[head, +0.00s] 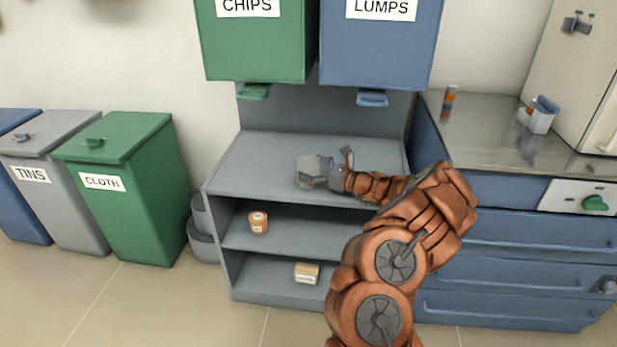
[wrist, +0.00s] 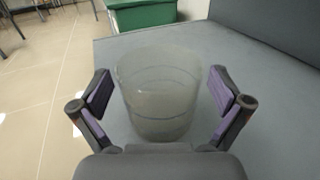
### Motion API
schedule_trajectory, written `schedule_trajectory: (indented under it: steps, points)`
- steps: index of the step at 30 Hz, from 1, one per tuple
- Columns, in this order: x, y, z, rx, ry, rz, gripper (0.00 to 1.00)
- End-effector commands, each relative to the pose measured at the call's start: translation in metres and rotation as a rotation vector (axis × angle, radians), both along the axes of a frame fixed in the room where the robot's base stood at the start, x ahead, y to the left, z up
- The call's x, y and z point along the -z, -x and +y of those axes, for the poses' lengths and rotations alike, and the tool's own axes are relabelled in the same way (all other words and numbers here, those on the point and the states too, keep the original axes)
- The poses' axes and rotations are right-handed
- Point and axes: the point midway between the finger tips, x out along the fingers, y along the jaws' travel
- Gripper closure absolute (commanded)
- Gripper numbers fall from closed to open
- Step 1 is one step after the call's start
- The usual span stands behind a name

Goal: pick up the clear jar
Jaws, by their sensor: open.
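The clear jar (head: 308,168) stands on the top board of the grey shelf unit (head: 255,160) in the head view. In the wrist view the clear jar (wrist: 158,95) is a wide translucent cylinder, upright, between my fingers. My gripper (wrist: 160,92) is open, with one purple-padded finger on each side of the jar. A narrow gap shows between the jar and each pad. In the head view my gripper (head: 328,170) is at the jar's right side and partly overlaps it.
An orange-brown jar (head: 258,222) and a small yellowish box (head: 306,273) sit on the lower shelves. A green CHIPS bin (head: 255,45) and a blue LUMPS bin (head: 378,50) hang above the board. A steel-topped counter (head: 490,135) stands to the right.

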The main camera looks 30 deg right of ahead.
Motion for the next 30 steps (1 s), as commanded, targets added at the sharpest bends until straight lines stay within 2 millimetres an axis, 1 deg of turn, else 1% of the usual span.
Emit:
schedule_trajectory:
  steps: [1,4,11,27,28,30]
  points:
    - [0.0008,-0.0044,0.0024,0.000,0.000,0.000,0.00]
    - [0.0003,-0.0086,0.0043,0.001,-0.001,0.000,0.00]
    - [-0.0005,-0.0093,0.0045,0.001,-0.001,0.000,0.00]
    - [-0.0005,-0.0091,0.0044,0.001,0.000,-0.001,0.56]
    - [-0.0006,-0.0091,0.0044,0.001,0.000,-0.001,0.58]
    - [-0.0006,-0.0091,0.0044,0.001,0.000,-0.001,0.58]
